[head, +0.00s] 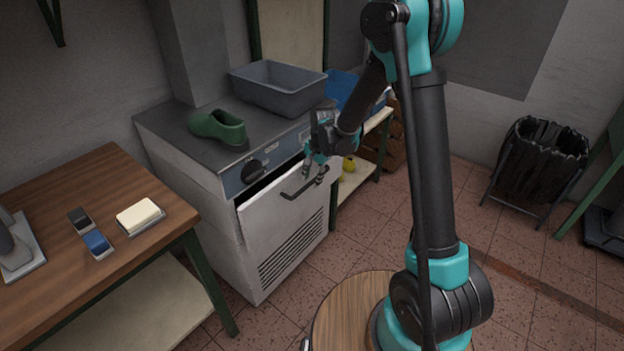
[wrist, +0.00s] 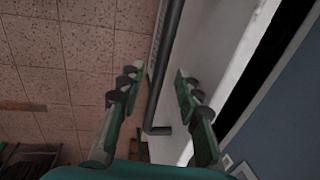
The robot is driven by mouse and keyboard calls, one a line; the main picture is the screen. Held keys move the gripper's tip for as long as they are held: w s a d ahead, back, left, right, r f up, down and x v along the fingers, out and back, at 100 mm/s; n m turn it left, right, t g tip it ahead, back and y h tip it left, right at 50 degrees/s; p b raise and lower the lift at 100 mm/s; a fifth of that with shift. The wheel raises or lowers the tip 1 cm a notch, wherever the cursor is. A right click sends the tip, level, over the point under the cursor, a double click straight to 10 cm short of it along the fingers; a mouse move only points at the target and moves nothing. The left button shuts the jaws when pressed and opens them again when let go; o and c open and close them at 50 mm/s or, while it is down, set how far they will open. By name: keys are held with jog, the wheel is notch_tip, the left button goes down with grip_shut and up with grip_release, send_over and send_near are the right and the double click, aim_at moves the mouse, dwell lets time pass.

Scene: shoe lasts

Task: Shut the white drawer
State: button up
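The white drawer (head: 290,196) is in the front of a white machine, under its blue-grey control panel. It stands partly open, with a dark gap along its top edge. Its front also shows in the wrist view (wrist: 212,55). A dark bar handle (head: 295,192) is fixed to the drawer front and runs between my fingers in the wrist view (wrist: 165,65). My gripper (head: 316,177) is at the right end of the handle. Its two fingers are spread apart in the wrist view (wrist: 156,77). Whether a finger touches the handle or drawer cannot be told.
A green shoe last (head: 218,127) and a grey bin (head: 278,88) stand on the machine top. A wooden table (head: 60,200) is at the left, with a cream block (head: 140,215) on it. A low shelf (head: 352,180) stands right of the machine. The tiled floor before the drawer is clear.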

jog(key=shift+f, duration=0.35)
grip_shut()
jog(key=shift+a, duration=0.1)
